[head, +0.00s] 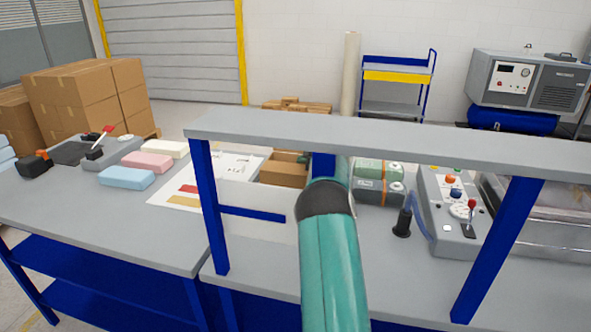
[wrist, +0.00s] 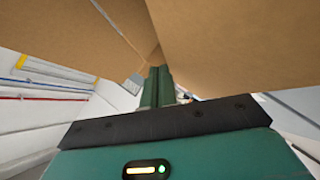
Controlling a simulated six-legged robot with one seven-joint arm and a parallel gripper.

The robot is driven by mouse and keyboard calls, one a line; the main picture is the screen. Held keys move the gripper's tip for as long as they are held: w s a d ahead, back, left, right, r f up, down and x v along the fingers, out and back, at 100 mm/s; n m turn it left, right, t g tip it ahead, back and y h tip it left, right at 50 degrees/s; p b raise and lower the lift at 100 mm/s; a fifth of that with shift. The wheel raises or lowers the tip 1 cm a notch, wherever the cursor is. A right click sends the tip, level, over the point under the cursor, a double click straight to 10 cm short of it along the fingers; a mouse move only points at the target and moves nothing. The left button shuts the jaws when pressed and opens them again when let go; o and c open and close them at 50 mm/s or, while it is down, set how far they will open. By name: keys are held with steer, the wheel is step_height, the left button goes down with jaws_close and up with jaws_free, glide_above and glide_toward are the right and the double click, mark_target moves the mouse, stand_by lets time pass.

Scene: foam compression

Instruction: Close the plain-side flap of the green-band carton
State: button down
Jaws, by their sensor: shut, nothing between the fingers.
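In the wrist view my gripper (wrist: 158,82) is shut and empty. Its green fingers point up between two large brown cardboard surfaces, one at the upper left (wrist: 80,40) and one at the upper right (wrist: 235,50). I cannot tell whether the fingertips touch either one. In the head view a brown carton (head: 283,172) stands on the bench behind the raised shelf, partly hidden by my arm and the shelf. No green band shows on it, and I cannot tell which flap is the plain-side one. My gripper is hidden in the head view.
A grey raised shelf (head: 400,140) on blue legs spans the bench in front of the carton. A white panel with a blue stripe (head: 265,228) is under it. Green and grey packs (head: 378,183) and a control box (head: 455,215) stand right. Foam blocks (head: 147,162) lie left.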

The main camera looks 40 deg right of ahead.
steer(key=shift+r, duration=0.2)
steer(key=shift+r, duration=0.65)
steer(key=shift+s+r, duration=0.1)
steer(key=shift+r, duration=0.05)
